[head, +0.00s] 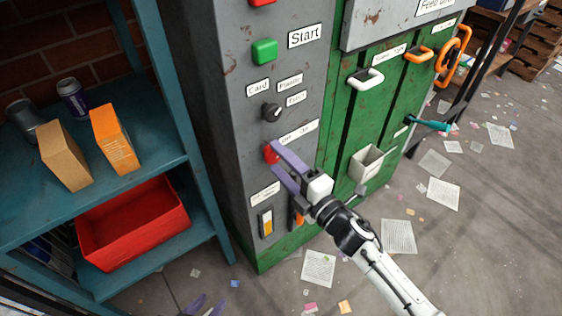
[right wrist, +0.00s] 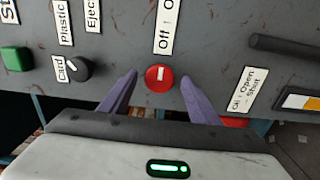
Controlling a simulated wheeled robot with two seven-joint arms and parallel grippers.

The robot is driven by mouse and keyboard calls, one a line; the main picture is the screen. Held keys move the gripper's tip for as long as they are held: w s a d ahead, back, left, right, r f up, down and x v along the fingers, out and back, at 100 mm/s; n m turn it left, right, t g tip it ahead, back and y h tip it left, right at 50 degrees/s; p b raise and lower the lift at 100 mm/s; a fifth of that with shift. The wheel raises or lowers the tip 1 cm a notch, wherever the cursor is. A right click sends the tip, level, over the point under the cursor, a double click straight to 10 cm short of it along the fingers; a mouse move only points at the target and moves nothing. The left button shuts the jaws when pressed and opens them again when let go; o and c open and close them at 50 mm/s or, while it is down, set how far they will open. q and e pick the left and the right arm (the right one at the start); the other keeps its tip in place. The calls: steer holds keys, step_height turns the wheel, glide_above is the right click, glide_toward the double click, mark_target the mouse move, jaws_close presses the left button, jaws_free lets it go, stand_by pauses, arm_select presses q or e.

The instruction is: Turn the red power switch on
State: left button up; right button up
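The red round power switch (right wrist: 160,80) sits on the grey panel under an "Off / On" label (right wrist: 167,25). Its white mark runs up and down in the right wrist view. In the head view the switch (head: 270,152) is partly covered by my right gripper (head: 274,158). In the right wrist view my right gripper (right wrist: 160,82) is open, with one purple finger on each side of the switch. I cannot tell whether the fingers touch it. My left gripper (head: 206,304) shows only its purple fingertips at the bottom edge of the head view, apart and empty.
The grey panel (head: 237,130) also has a green Start button (head: 264,51) and a black selector knob (head: 271,112). A blue shelf (head: 160,163) with boxes, cans and a red bin (head: 135,235) stands left. Papers litter the floor.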

steer(key=shift+d, duration=0.1)
arm_select(q)
steer(key=shift+w+r, duration=0.1)
arm_select(e)
steer(key=v, duration=1)
steer(key=shift+s, duration=0.1)
steer(key=s+d+f+m+g+h, duration=0.3)
steer(key=s+d+f+m+h, duration=0.1)
steer(key=s+f+m, duration=0.5)
steer(key=s+d+f+m+g+h, duration=0.3)
steer(key=s+f+m, duration=0.6)
steer(key=m, duration=0.5)
steer(key=s+d+h, duration=0.1)
steer(key=d, duration=0.1)
steer(key=shift+d, duration=0.35)
arm_select(q)
steer(key=shift+c, duration=0.2)
